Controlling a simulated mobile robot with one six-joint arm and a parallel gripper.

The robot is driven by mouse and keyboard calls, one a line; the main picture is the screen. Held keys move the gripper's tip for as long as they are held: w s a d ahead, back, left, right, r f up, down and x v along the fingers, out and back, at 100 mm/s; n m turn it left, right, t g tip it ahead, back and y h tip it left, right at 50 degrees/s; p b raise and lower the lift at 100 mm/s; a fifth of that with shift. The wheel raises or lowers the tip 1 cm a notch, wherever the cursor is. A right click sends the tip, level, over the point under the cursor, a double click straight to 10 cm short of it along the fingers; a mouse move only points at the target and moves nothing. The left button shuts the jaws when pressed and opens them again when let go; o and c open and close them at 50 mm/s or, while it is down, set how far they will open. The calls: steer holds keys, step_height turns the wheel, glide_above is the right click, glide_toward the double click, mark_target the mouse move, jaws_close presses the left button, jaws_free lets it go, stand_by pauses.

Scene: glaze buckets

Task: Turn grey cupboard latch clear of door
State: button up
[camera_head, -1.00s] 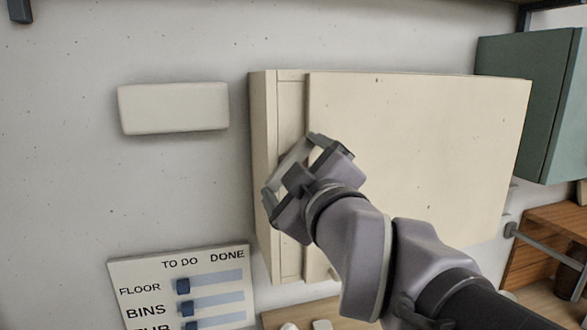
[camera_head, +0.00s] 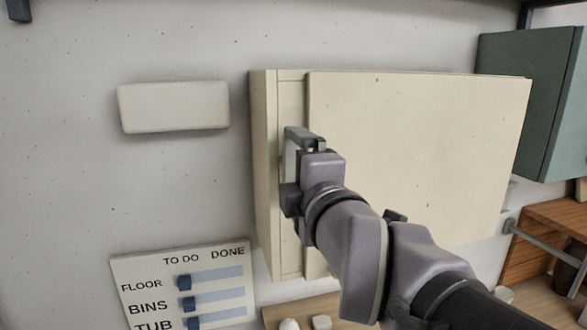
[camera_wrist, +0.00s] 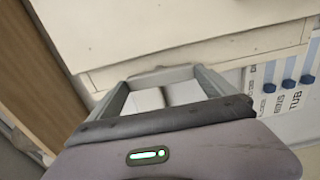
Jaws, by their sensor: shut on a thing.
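The cream cupboard's door (camera_head: 430,130) is flat against its front, with a narrow frame strip (camera_head: 291,100) along its left edge. My gripper (camera_head: 293,168) is at that left edge, shut on the grey latch and hiding most of it. In the wrist view, the latch (camera_wrist: 160,76) is a grey bar spanning between my gripper's two fingers (camera_wrist: 160,88). It lies roughly along the seam between door (camera_wrist: 170,25) and frame. In the head view the fingers are stacked nearly upright. The latch's exact clearance from the door edge cannot be told.
A pale box (camera_head: 173,107) is on the wall to the left. A chore board (camera_head: 185,290) with blue sliders hangs below it. A green cupboard (camera_head: 530,100) is at the right, above a wooden shelf unit (camera_head: 550,225).

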steer(key=shift+r, duration=0.25)
stand_by(0.3)
steer(key=o, duration=1)
steer(key=shift+w+f, duration=0.15)
steer(key=shift+w, duration=0.05)
